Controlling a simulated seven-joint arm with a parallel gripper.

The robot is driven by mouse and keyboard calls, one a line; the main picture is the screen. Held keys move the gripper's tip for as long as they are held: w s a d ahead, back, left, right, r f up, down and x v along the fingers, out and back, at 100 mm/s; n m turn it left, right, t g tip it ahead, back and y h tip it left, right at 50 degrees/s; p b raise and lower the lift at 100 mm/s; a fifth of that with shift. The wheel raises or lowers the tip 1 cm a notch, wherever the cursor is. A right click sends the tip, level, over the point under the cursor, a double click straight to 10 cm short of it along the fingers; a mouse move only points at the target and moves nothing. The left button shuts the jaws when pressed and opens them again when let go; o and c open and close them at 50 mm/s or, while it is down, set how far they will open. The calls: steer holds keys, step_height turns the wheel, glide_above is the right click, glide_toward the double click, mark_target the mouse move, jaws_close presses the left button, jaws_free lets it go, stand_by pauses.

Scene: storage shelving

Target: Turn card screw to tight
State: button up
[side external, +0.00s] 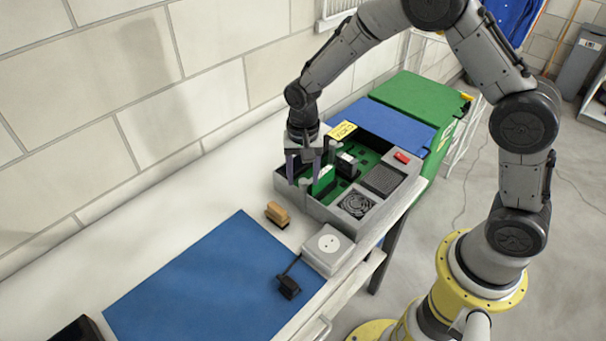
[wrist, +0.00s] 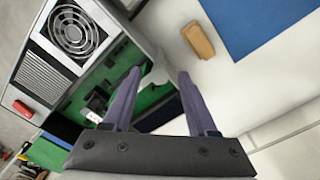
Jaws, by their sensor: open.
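An open grey computer case (side external: 365,212) stands on the bench with a green board inside. A green card (side external: 324,181) stands upright in it near the left wall. A small grey piece (side external: 304,187), possibly the card screw, is at the case's left wall beside the card. It also shows in the wrist view (wrist: 157,70), between the fingertips as seen from there. My gripper (side external: 304,176) points down over this wall with its purple fingers apart; the fingers also show in the wrist view (wrist: 161,74). I cannot tell whether either finger touches the piece.
A tan brush-like block (side external: 277,214) lies left of the case. A blue mat (side external: 205,285) covers the bench at left and is mostly clear. Blue and green boxes stand behind the case.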

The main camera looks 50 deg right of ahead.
step_height(320, 180, up, 14)
stand_by(0.6)
step_height(320, 180, up, 8)
steer(key=f+t, duration=0.1)
steer(key=t, duration=0.1)
glide_above(303, 180)
steer(key=s+d, duration=0.2)
steer(key=s, duration=0.1)
steer(key=s+d+r+n+t, duration=0.1)
steer(key=s+d+r+t, duration=0.1)
steer(key=s+r, duration=0.55)
steer(key=s+f+n, duration=0.3)
steer(key=s+n, duration=0.1)
steer(key=s, duration=0.3)
steer(key=s+d+f+n+t, duration=0.1)
steer(key=s+f+n, duration=0.2)
steer(key=s, duration=0.4)
steer(key=shift+s+f+n+t, duration=0.3)
steer(key=shift+s+f+n, duration=0.1)
steer(key=shift+n, duration=0.2)
